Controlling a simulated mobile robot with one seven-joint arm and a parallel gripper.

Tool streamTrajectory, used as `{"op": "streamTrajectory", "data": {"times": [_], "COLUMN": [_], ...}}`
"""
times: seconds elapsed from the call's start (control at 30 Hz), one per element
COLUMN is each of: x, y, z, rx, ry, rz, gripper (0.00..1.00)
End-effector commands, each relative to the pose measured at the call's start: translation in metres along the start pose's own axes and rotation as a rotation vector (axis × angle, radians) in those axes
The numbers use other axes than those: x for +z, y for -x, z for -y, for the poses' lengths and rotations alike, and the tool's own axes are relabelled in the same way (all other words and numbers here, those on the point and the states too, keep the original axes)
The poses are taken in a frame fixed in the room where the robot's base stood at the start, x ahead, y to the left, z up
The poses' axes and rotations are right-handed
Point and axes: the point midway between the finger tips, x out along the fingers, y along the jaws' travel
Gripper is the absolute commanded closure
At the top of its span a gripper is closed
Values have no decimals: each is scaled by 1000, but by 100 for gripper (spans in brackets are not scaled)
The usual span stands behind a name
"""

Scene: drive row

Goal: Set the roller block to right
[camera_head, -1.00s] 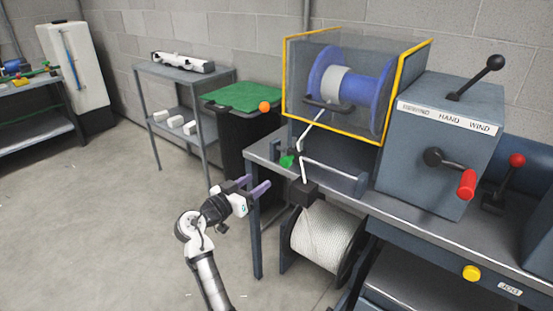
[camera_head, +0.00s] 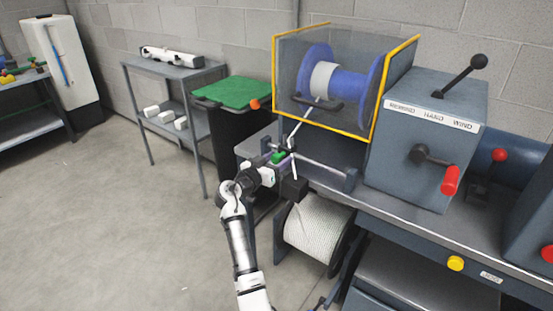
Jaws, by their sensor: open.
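The roller block appears to be the dark block (camera_head: 294,189) at the left end of the silver traverse rod (camera_head: 320,166), with a green piece (camera_head: 278,157) just above and left of it. White line runs past it, up toward the blue drum (camera_head: 350,83). My gripper (camera_head: 280,166) is open, with its purple fingers right at the green piece. The fingers partly overlap the block in the picture, so I cannot tell whether they touch it or straddle it.
A yellow-framed guard (camera_head: 375,95) encloses the drum above. The rewind box (camera_head: 420,130) with a red-handled crank (camera_head: 451,180) stands right of the rod. A white line spool (camera_head: 318,235) sits under the bench. A bin with a green lid (camera_head: 233,91) is behind; floor on the left is clear.

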Motion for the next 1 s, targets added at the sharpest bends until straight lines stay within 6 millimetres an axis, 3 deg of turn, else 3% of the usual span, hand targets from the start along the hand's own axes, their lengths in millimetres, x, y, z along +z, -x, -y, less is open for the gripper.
{"op": "streamTrajectory", "data": {"times": [0.23, 0.63, 0.83, 1.0], "x": [0, 0, 2, 10], "y": [0, 0, 0, -2], "z": [0, 0, -6, -40], "rx": [0, 0, 0, 4], "ry": [0, 0, -1, -3], "rz": [0, 0, 1, 4], "gripper": [49, 100, 100, 100]}}
